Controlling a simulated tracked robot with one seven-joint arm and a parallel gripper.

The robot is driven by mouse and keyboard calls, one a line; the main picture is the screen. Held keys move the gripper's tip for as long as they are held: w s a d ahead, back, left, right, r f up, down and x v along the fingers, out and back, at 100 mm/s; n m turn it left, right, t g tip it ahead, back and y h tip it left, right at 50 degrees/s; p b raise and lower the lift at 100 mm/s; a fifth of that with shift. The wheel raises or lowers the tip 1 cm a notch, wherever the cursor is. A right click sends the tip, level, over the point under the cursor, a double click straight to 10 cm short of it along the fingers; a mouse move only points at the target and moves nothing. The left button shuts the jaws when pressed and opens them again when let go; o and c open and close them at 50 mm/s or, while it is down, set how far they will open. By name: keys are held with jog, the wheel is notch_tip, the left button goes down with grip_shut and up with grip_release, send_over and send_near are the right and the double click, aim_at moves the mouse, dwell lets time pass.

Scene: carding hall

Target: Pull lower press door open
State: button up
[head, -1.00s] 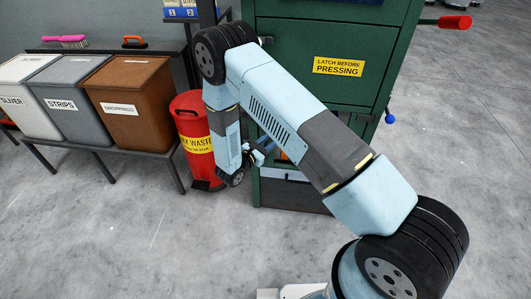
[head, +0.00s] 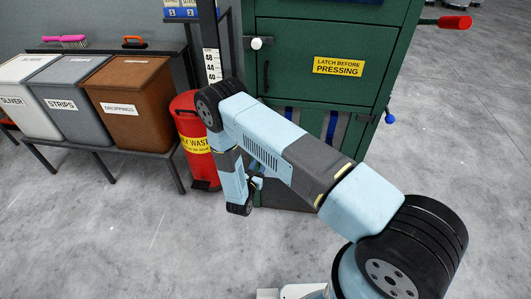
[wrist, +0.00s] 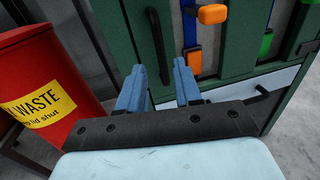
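The green press (head: 300,50) stands at the back centre in the head view. Its upper door has a yellow "LATCH BEFORE PRESSING" label (head: 339,66). Its lower front, with blue straps (head: 331,127), is partly hidden by my arm. In the wrist view the lower green front (wrist: 228,40) shows a dark upright bar handle (wrist: 157,45) near its left edge. My gripper (wrist: 160,85) is open, its two blue fingers apart with nothing visible between them. The handle appears just beyond the fingertips; I cannot tell if they touch. In the head view my gripper (head: 256,184) is low before the press.
A red waste bin (head: 185,103) stands close left of the press and my gripper. An orange latch (wrist: 212,14) and a green one (wrist: 266,44) stick out from the front. Sliver, strips and droppings bins (head: 135,85) stand on a bench at left. Floor at right is clear.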

jog(key=x, duration=0.9)
jog(key=shift+c, duration=0.4)
jog(key=shift+s+a, duration=0.1)
grip_shut()
